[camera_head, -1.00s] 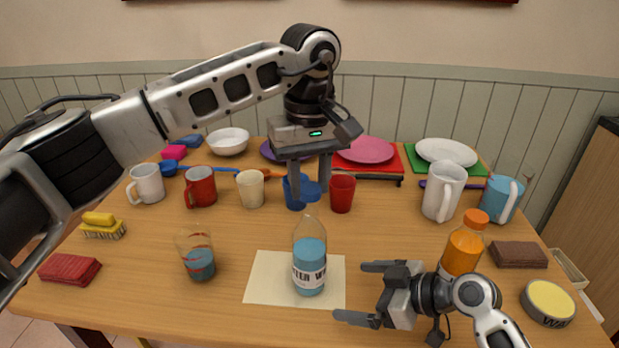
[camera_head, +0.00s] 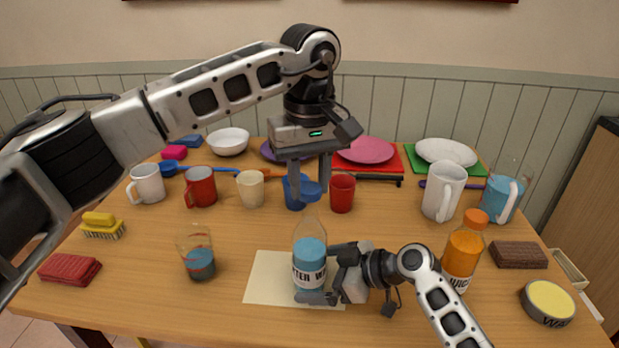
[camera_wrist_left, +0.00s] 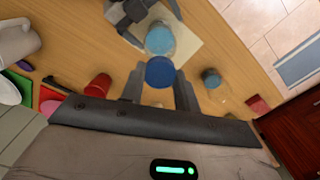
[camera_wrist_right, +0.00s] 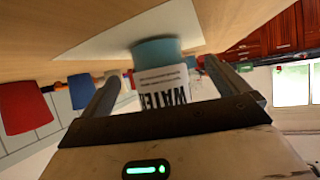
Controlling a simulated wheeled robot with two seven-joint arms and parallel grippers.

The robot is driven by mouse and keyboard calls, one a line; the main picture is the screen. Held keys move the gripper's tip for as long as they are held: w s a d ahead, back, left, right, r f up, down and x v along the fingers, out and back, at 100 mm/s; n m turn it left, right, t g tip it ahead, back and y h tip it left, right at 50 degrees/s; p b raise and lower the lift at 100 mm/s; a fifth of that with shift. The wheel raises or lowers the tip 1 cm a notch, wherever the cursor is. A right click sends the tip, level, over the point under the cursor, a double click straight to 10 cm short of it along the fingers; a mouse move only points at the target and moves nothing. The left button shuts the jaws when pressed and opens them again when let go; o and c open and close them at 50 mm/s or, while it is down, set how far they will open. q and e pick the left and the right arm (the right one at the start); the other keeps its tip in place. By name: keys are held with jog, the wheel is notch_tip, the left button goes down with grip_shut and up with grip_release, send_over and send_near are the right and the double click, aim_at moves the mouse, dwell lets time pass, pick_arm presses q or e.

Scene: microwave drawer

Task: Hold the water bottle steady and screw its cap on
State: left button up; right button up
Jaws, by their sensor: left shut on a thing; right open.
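The water bottle (camera_head: 309,262), clear with blue water and a white label, stands upright on a cream sheet (camera_head: 266,279). My left gripper (camera_head: 311,196) is above the bottle, pointing down, shut on the blue cap (camera_head: 311,190). The cap (camera_wrist_left: 160,72) is between its fingers in the left wrist view, apart from the bottle's neck. My right gripper (camera_head: 318,271) is open low at the bottle, with its fingers on either side of it. In the right wrist view the bottle's label (camera_wrist_right: 165,88) is between the fingers (camera_wrist_right: 165,88); I cannot tell if they touch it.
An orange juice bottle (camera_head: 462,252) stands right of my right wrist. A glass (camera_head: 198,254) stands left of the sheet. Several mugs and cups, including a red cup (camera_head: 341,193), stand behind. The table front left of the sheet is clear.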

jog(key=shift+w+a+f, duration=0.2)
jog(key=shift+a+f, duration=0.15)
jog(key=shift+a, duration=0.25)
jog(key=c, duration=1.1)
jog(key=shift+c, duration=0.2)
